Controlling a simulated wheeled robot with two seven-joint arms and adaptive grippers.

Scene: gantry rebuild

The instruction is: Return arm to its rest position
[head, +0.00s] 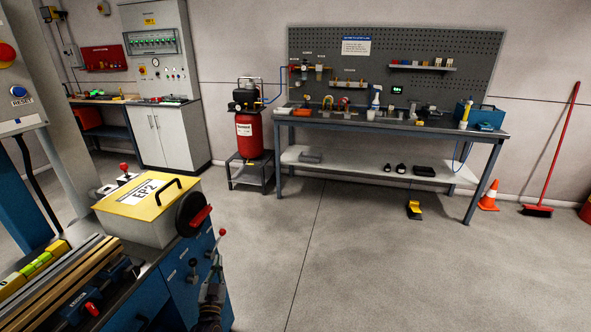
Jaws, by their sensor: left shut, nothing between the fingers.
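My left gripper (216,268) shows low in the head view, left of the middle, beside the front right side of the blue cabinet (176,272). It points up and away from me, with the dark arm below it running out at the bottom edge. Its fingers are shut with nothing held. A small red knob (222,232) shows just beyond its tips; I cannot tell whether they touch. My right gripper is not in view.
A workbench (390,125) stands at the back, near a red compressor (250,130). An orange cone (489,196) is at right. The middle floor is clear.

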